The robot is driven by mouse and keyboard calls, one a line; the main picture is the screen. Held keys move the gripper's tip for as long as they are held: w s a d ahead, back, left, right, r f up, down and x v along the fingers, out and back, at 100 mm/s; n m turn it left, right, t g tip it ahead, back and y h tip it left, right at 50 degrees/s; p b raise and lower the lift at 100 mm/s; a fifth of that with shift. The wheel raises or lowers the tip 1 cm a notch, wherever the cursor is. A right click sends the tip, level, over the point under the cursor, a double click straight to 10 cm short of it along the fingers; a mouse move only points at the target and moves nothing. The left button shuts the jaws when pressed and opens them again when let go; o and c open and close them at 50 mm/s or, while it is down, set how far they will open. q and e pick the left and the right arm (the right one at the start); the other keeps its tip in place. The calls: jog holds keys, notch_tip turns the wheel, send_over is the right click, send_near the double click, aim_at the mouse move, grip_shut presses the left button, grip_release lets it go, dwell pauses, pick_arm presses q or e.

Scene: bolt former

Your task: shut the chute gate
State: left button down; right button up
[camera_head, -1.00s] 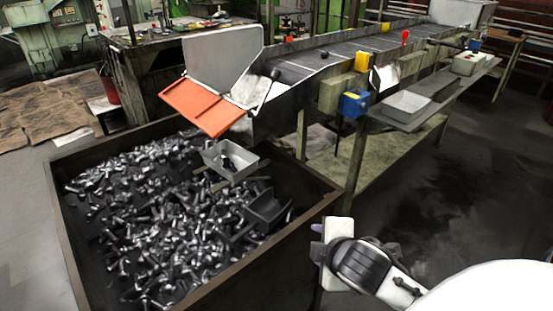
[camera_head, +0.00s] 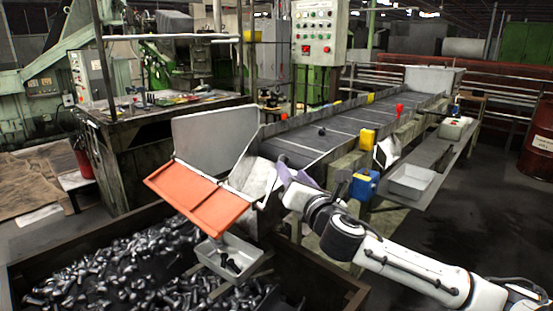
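The orange gate flap (camera_head: 198,197) is at the near end of the chute (camera_head: 315,142), sloping outward and down over the bin. A grey upright plate (camera_head: 213,143) stands behind it. My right gripper (camera_head: 284,173), with purple fingers, is at the right side of the chute's end, close to the pale side plate (camera_head: 254,177). The black-knobbed lever there is hidden behind or between the fingers. I cannot tell whether the gripper touches it, or whether it is open or shut. My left gripper is not in view.
A large bin (camera_head: 335,283) of bolts lies below the flap, with a small grey tray (camera_head: 230,258) at its edge. A blue box (camera_head: 363,184) and a side shelf with a tray (camera_head: 412,181) flank the chute. A control panel (camera_head: 318,31) stands behind.

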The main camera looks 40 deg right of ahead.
aim_at(284, 161)
jog(key=x, duration=0.8)
jog(key=shift+w+d+p, duration=0.15)
jog(key=shift+d+p, duration=0.05)
jog(key=shift+p, duration=0.2)
grip_shut()
